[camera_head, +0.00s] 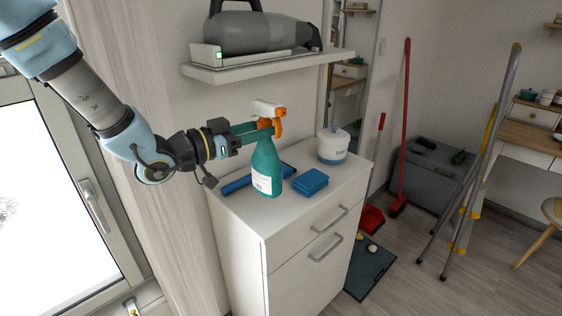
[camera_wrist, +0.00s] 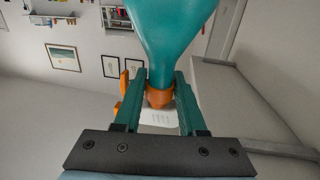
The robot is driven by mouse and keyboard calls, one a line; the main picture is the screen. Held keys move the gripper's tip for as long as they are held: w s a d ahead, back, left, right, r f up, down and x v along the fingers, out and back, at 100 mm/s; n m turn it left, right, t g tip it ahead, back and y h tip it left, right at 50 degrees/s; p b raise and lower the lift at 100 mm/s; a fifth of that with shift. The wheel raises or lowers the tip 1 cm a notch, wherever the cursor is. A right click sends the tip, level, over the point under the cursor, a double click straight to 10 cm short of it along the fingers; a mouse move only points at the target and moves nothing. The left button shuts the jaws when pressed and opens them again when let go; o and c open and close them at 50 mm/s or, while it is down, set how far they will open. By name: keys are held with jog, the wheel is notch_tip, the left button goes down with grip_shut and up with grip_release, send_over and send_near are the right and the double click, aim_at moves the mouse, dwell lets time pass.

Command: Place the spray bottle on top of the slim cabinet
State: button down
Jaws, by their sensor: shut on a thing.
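The spray bottle (camera_head: 266,166) is teal with a white label, an orange collar and trigger, and a white head. In the head view it is upright over the top of the slim white cabinet (camera_head: 264,226), near its front left. I cannot tell whether its base touches the top. My gripper (camera_head: 262,127) comes from the left and is shut on the bottle's neck. In the wrist view the two teal fingers (camera_wrist: 160,92) close around the orange collar, and the teal body of the bottle (camera_wrist: 168,30) fills the upper middle.
A wall shelf (camera_head: 265,66) holding a grey handheld vacuum (camera_head: 262,33) is above. A window (camera_head: 55,190) is left.

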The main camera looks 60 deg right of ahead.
aim_at(257, 164)
notch_tip(257, 164, down, 8)
jog(key=shift+r+p, duration=0.2)
jog(key=shift+p, duration=0.9)
jog(key=shift+f, duration=0.55)
jog(key=shift+c, duration=2.4)
grip_release()
jog(key=shift+r, duration=0.15)
jog(key=shift+r, duration=0.2)
jog(key=b+v, duration=0.4)
jog(key=v, duration=0.8)
jog(key=shift+f, duration=0.15)
